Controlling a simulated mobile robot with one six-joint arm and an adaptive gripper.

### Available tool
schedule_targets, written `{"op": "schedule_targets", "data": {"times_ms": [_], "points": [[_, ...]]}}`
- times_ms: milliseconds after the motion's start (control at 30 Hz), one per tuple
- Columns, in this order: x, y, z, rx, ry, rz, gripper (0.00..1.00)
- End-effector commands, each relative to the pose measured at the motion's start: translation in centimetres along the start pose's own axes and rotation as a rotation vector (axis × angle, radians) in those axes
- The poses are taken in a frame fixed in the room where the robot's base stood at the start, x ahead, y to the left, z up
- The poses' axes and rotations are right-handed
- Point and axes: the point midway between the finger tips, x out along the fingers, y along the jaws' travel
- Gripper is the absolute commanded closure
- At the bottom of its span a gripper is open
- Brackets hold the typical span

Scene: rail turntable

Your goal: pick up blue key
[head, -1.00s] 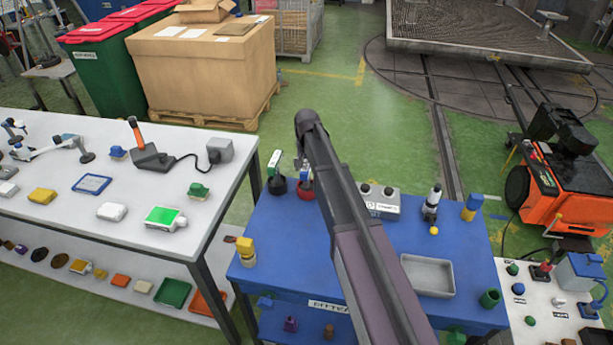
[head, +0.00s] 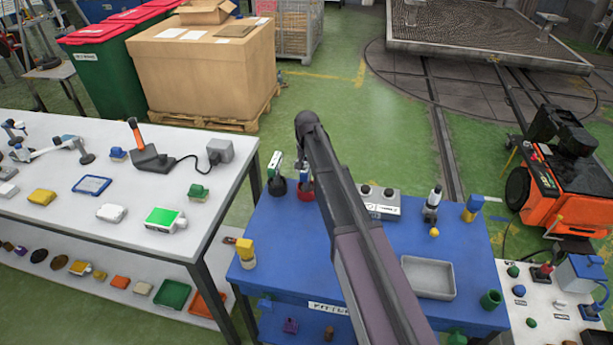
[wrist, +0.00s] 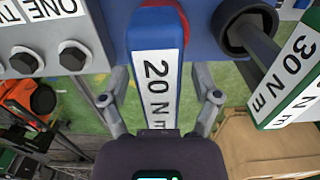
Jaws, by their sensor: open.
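The blue key (wrist: 157,40) has a white label reading 20 N m and fills the middle of the wrist view. My gripper (wrist: 159,108) is open, with one finger on each side of the key and a visible gap on both sides. The far end of the key meets a red ring at the top of the wrist view. In the head view the blue key (head: 304,177) stands in a red holder (head: 306,193) on the blue table (head: 285,235). There my gripper is mostly hidden by my arm.
A green key (wrist: 291,85) labelled 30 N m stands close on the right in a black holder (wrist: 249,22). A grey box with bolts (wrist: 50,40) is close on the left. A grey tray (head: 428,278) and a white table (head: 140,225) are farther off.

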Motion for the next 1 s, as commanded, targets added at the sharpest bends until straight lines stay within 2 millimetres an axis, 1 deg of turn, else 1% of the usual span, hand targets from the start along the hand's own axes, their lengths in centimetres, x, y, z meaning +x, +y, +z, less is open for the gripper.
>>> {"op": "schedule_targets", "data": {"times_ms": [433,467,500,567,600,667,700,733,1000], "points": [[0.13,0.02,-0.01,0.0,0.0,0.0,0.2],[0.13,0.02,-0.01,0.0,0.0,0.0,0.23],[0.13,0.02,-0.01,0.0,0.0,0.0,0.35],[0.13,0.02,-0.01,0.0,0.0,0.0,0.53],[0.13,0.02,-0.01,0.0,0.0,0.0,0.65],[0.13,0.02,-0.01,0.0,0.0,0.0,0.82],[0.14,0.02,-0.01,0.0,0.0,0.0,0.94],[0.14,0.02,0.0,0.0,0.0,0.0,1.0],[0.13,0.02,-0.01,0.0,0.0,0.0,1.0]]}}
